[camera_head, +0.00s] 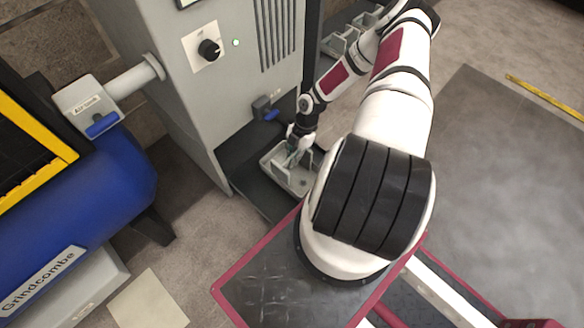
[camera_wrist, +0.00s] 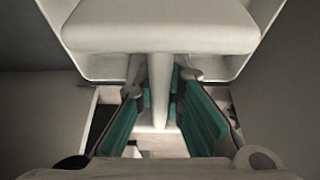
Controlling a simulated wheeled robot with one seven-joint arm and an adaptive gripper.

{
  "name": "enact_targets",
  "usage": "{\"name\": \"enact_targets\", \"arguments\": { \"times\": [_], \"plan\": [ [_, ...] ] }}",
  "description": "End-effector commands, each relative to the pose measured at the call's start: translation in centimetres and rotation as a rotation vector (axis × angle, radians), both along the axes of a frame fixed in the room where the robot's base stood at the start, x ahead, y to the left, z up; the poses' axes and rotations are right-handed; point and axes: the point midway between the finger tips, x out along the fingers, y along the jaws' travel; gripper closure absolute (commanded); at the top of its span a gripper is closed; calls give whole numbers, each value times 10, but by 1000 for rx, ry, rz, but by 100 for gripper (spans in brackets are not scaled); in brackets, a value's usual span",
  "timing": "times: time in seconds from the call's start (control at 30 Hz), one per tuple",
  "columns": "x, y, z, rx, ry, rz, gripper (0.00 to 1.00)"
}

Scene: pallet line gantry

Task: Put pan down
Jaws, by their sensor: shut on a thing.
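The pan (camera_head: 300,184) is a pale grey open tray with a raised middle grip, at the foot of the grey cabinet in the head view. It hangs over or rests on a dark ledge (camera_head: 245,180); I cannot tell whether they touch. My gripper (camera_head: 297,143) reaches down into the pan from above. In the wrist view the pan (camera_wrist: 160,38) fills the upper middle, and the teal pads of my gripper (camera_wrist: 160,95) stand on both sides of its upright middle grip, shut on it. My arm hides the pan's right end.
The grey cabinet (camera_head: 215,95) with a knob stands right behind the ledge. More pale trays (camera_head: 345,40) lie beyond it at the top. A blue tank (camera_head: 85,205) is at the left.

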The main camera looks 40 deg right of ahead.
Motion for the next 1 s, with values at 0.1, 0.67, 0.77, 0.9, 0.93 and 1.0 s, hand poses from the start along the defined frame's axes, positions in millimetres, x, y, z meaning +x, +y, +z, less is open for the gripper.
{"name": "enact_targets", "arguments": {
  "times": [0.1,0.67,0.77,0.9,0.93,1.0],
  "plan": [
    [1,0,-13,-1,-1,0,100],
    [1,-1,-47,-1,-1,-1,100],
    [0,-1,-50,-1,-1,-1,100],
    [0,0,-50,-1,0,-1,72],
    [0,0,-50,-1,0,-1,70],
    [0,0,-50,-1,0,-1,70]
  ]
}}
